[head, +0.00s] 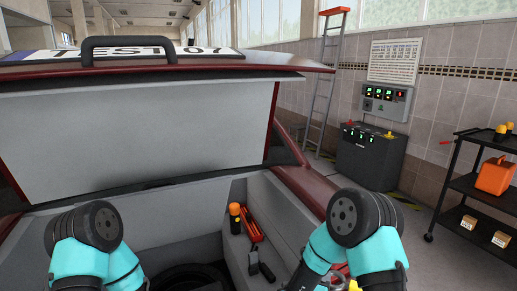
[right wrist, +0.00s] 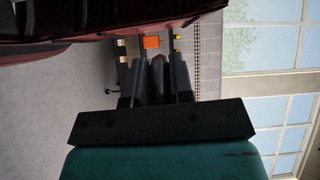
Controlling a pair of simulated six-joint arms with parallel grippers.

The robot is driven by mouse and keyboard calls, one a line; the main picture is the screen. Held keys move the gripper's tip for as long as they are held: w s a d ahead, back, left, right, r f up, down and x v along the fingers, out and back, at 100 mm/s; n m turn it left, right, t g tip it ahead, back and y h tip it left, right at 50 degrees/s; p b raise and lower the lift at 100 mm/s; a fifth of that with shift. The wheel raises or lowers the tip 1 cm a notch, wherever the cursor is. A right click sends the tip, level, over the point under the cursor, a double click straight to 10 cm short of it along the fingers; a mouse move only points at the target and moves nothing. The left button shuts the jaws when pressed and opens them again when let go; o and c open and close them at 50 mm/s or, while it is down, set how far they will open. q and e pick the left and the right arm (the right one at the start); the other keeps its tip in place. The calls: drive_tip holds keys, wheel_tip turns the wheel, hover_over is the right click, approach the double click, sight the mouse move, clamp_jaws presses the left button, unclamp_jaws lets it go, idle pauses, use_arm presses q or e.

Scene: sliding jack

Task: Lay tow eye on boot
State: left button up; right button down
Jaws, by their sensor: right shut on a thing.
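The car boot (head: 193,219) stands open in the head view, its grey-lined lid (head: 135,135) raised. In the right wrist view my right gripper (right wrist: 160,72) is shut on a small dark thing (right wrist: 158,80), mostly hidden between the fingers. I cannot tell whether it is the tow eye, and I cannot pick the tow eye out elsewhere. The right arm is over the right side of the boot in the head view, its fingers out of sight. My left arm shows at the lower left, but its gripper is not visible.
An orange-topped canister (head: 235,218), a red tool (head: 252,225) and a black tool (head: 261,266) lie on the boot's right ledge. A dark tyre-like ring (head: 190,278) is in the well. A black cart (head: 470,185) and a ladder (head: 323,80) stand beyond the car.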

drive_tip(key=shift+a+r, duration=0.1)
idle(0.8)
drive_tip(key=w+a+r+n+t+y, duration=0.1)
drive_tip(key=w+a+r+n+y, duration=0.1)
drive_tip(key=a+r+n+y, duration=0.2)
drive_tip(key=w+a+r+n+t+y, duration=0.1)
drive_tip(key=w+a+r+n+y, duration=0.2)
drive_tip(key=a+r+y, duration=0.5)
wheel_tip(320, 180, up, 2)
drive_tip(key=shift+w+a+r+n+y, duration=0.15)
drive_tip(key=shift+a+n+y, duration=0.3)
drive_tip(key=shift+a, duration=0.25)
